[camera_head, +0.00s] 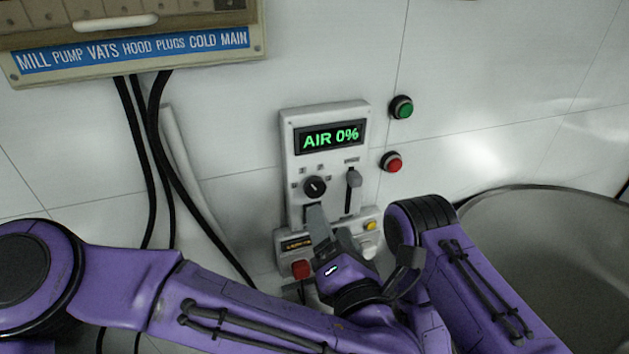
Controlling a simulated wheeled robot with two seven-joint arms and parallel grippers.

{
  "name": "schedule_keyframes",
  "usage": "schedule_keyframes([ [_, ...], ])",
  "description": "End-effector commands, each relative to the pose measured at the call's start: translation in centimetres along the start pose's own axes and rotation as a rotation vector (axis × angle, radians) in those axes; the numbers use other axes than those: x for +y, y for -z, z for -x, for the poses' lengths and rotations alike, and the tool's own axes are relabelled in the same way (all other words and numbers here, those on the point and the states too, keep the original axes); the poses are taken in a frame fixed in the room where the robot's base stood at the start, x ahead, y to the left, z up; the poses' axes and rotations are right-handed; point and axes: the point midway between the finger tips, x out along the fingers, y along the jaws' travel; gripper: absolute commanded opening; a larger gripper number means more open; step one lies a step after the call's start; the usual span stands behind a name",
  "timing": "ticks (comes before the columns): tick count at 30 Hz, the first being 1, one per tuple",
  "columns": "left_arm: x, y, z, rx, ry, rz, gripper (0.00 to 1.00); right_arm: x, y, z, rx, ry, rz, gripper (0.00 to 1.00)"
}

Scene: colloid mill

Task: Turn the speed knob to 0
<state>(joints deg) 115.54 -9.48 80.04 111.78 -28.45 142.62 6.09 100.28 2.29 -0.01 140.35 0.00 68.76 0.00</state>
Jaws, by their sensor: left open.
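A round black knob (314,187) with a light pointer mark sits below the display, among small labels too small to read. It is the only round turning knob I see, and nothing on it reads "speed". My left gripper (331,226) is open and empty, just below the knob, with its fingers in front of the panel's lower part. I cannot tell whether a fingertip touches the panel. My right gripper does not show.
A grey slider lever (353,178) stands right of the knob. Green (401,107) and red (392,162) wall buttons are to the right. Black cables (165,150) hang left; a metal vessel (545,235) stands right.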

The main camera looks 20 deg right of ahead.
Motion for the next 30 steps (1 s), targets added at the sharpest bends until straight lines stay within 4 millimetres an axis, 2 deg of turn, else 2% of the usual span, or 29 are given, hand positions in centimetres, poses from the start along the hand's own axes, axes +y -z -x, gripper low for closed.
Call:
schedule_keyframes([
  [6, 0.4, 0.1, -5.3, 0.015, 0.002, 0.000, 0.69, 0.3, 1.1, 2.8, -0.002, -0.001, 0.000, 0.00],
  [12, 0.2, 0.2, -9.2, 0.012, 0.004, 0.001, 0.69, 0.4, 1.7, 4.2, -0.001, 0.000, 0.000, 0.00],
  [16, 0.0, 0.3, -10.2, 0.009, 0.004, -0.001, 0.69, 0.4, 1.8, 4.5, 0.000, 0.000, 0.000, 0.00],
  [23, -0.1, 0.4, -10.4, 0.006, 0.003, -0.001, 0.69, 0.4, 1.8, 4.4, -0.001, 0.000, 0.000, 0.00],
  [24, -0.1, 0.4, -10.4, 0.006, 0.003, -0.001, 0.66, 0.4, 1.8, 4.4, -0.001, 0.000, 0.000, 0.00],
  [29, -0.1, 0.4, -10.4, 0.007, 0.003, -0.001, 0.14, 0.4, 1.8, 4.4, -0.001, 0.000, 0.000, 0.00],
  [30, -0.1, 0.4, -10.4, 0.007, 0.003, -0.001, 0.13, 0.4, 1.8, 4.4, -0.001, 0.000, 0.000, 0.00],
])
